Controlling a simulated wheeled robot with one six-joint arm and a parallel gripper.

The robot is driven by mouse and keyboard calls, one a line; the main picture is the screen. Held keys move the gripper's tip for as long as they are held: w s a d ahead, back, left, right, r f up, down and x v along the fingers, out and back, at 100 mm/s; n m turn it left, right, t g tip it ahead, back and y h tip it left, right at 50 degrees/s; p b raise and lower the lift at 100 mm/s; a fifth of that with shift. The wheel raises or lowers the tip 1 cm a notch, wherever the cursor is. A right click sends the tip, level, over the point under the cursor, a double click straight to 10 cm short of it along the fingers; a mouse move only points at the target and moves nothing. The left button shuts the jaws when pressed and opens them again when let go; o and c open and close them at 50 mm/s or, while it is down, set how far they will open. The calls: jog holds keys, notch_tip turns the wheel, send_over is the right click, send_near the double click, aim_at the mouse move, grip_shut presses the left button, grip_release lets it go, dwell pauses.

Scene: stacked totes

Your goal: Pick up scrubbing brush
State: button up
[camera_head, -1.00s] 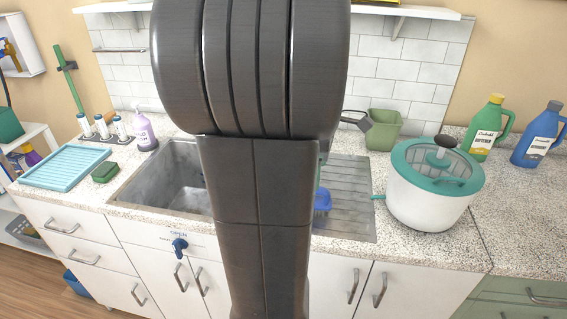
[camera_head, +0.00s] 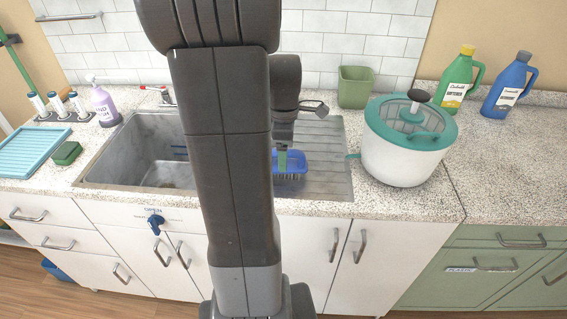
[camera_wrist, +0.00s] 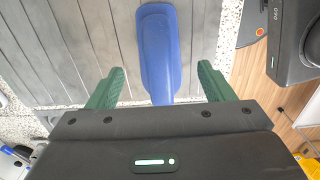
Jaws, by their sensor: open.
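The blue scrubbing brush (camera_head: 290,162) lies on the grey ribbed drainboard to the right of the sink basin, bristles showing toward the front in the head view. In the wrist view its smooth blue back and handle (camera_wrist: 158,50) run between my two green fingers. My gripper (camera_wrist: 160,85) is open, one finger on each side of the brush handle, with gaps on both sides. In the head view my gripper (camera_head: 283,158) is above or at the brush, partly covering it. The height gap between fingers and brush cannot be told.
The drainboard (camera_head: 328,180) is otherwise mostly bare. A white and teal spinner bucket (camera_head: 395,160) stands to its right, and a green bin (camera_head: 355,86) behind it. The sink basin (camera_head: 150,165) is at left, partly hidden by my arm. A green sponge (camera_head: 67,153) lies farther left.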

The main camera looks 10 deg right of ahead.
jog(key=shift+f, duration=1.6)
jog(key=c, duration=1.1)
jog(key=shift+c, duration=0.2)
jog(key=shift+r, duration=0.15)
notch_tip(320, 180, up, 10)
jog(key=shift+f, duration=0.1)
